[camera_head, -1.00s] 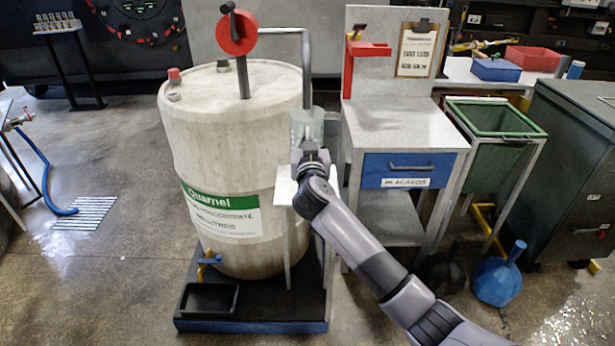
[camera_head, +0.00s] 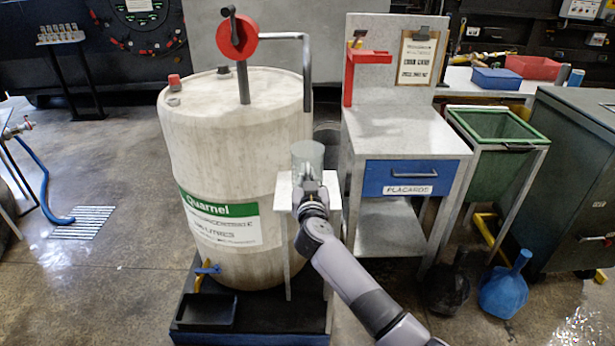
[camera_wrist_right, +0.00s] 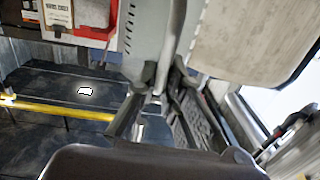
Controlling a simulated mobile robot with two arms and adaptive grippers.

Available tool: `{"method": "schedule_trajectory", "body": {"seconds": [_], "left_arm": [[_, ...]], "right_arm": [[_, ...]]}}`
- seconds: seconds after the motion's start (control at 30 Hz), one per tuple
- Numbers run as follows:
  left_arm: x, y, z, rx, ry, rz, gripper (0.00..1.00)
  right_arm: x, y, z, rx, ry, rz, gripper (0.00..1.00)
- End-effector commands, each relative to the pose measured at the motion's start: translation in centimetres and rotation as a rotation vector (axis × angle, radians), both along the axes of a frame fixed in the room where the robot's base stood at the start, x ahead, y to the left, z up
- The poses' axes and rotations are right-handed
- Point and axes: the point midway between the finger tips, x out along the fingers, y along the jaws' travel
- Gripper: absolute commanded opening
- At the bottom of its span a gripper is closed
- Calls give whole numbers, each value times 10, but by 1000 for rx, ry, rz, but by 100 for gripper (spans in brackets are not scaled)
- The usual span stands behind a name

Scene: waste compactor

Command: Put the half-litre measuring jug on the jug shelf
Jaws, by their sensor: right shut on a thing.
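The measuring jug (camera_head: 308,157) is a clear, greenish, upright vessel in the head view. My right gripper (camera_head: 310,190) is shut on its lower part. In the wrist view, the jug (camera_wrist_right: 152,30) rises from between the fingers of the right gripper (camera_wrist_right: 158,88), with dark graduation marks on its side. The jug shelf (camera_head: 283,193) is a small pale ledge on thin legs beside the drum. The jug overlaps the shelf in the head view; my gripper hides its base, so I cannot tell whether they touch. My left gripper is out of view.
A large white drum (camera_head: 235,140) with a red-wheeled pump (camera_head: 237,36) stands just left of the shelf. A grey bench (camera_head: 405,135) with a blue drawer stands close on the right. A green bin (camera_head: 497,160) is farther right. Open floor lies at left.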

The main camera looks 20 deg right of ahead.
Motion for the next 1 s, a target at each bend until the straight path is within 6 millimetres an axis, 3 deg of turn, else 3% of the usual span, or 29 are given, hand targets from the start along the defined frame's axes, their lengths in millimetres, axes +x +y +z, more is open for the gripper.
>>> {"method": "schedule_trajectory", "body": {"seconds": [0.07, 0.1, 0.37, 0.73, 0.87, 1.0], "left_arm": [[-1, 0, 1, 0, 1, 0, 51], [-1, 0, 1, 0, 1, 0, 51], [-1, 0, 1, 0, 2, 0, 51], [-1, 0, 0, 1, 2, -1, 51], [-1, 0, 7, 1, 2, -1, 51], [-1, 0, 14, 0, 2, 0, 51]], "right_arm": [[0, 0, -1, 0, 0, 0, 0], [0, 0, -2, 0, 1, 0, 10], [0, 0, -2, 0, 1, 0, 28], [-2, 1, 1, -1, -1, 1, 28], [-19, 5, 1, -2, 1, 2, 28], [-48, 12, 2, -1, 1, 2, 28]]}}
